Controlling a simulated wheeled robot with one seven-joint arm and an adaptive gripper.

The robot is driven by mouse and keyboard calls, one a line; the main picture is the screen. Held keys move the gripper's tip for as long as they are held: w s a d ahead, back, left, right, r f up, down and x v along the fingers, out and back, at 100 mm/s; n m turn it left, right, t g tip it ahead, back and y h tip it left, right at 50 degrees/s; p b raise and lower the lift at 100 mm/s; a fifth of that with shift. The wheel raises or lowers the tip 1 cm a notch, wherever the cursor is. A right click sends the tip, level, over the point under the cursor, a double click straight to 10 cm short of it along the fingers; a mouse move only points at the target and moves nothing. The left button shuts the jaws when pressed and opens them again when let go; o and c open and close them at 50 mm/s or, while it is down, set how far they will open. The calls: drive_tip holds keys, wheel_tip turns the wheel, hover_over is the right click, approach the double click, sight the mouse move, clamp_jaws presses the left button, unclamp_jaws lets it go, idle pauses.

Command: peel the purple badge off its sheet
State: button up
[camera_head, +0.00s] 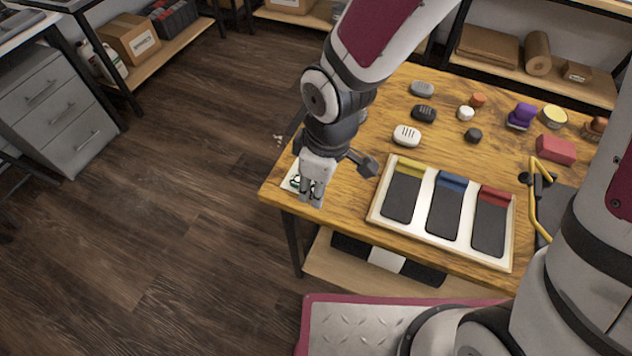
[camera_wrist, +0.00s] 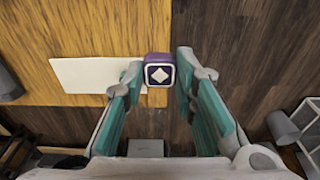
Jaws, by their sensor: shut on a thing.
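The white sheet (camera_wrist: 85,75) lies on the wooden table to the left of the badge, by the table edge. The badge overlaps the sheet's right end in this view; I cannot tell whether they still touch. In the head view my gripper (camera_head: 314,196) points down at the table's left corner, where part of the sheet (camera_head: 287,184) shows. The badge is hidden there.
A white tray (camera_head: 374,217) with three dark slabs stands right of my gripper on the wooden table (camera_head: 335,222). A white rounded piece (camera_head: 407,135) and several small items lie behind it. Open floor (camera_head: 180,220) is left of the table.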

drive_tip(key=shift+r+p, duration=1.35)
drive_tip(key=shift+r, duration=0.15)
